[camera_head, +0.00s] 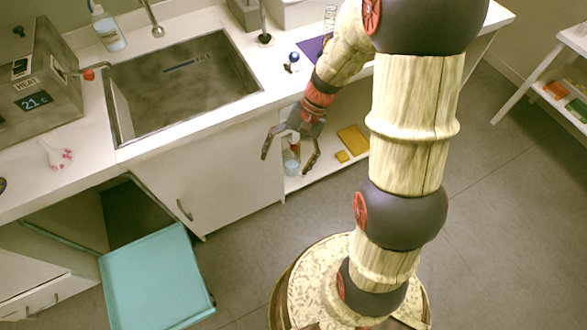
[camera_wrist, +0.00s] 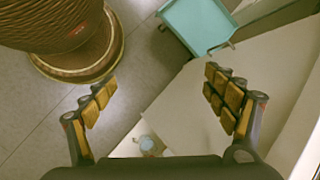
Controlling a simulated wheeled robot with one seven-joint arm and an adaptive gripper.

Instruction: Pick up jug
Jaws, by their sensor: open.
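A small clear, bluish vessel that looks like the jug (camera_head: 291,160) stands by the open lower shelf under the counter, showing between my fingers in the head view. In the wrist view, the jug (camera_wrist: 147,143) is small and pale blue, low in the middle, partly cut off by my gripper's palm. My gripper (camera_head: 287,158) is open and empty, with its fingers spread and pointing down in front of the cabinet. The wrist view also shows my gripper (camera_wrist: 158,82) with its padded fingers wide apart. The jug looks farther off than the fingertips, with no contact visible.
A white counter (camera_head: 190,137) with a sink (camera_head: 185,95) lies above and behind my gripper. The lower shelf (camera_head: 322,170) holds a yellow box (camera_head: 353,140) right of the jug. A cabinet door (camera_head: 205,185) is at left.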

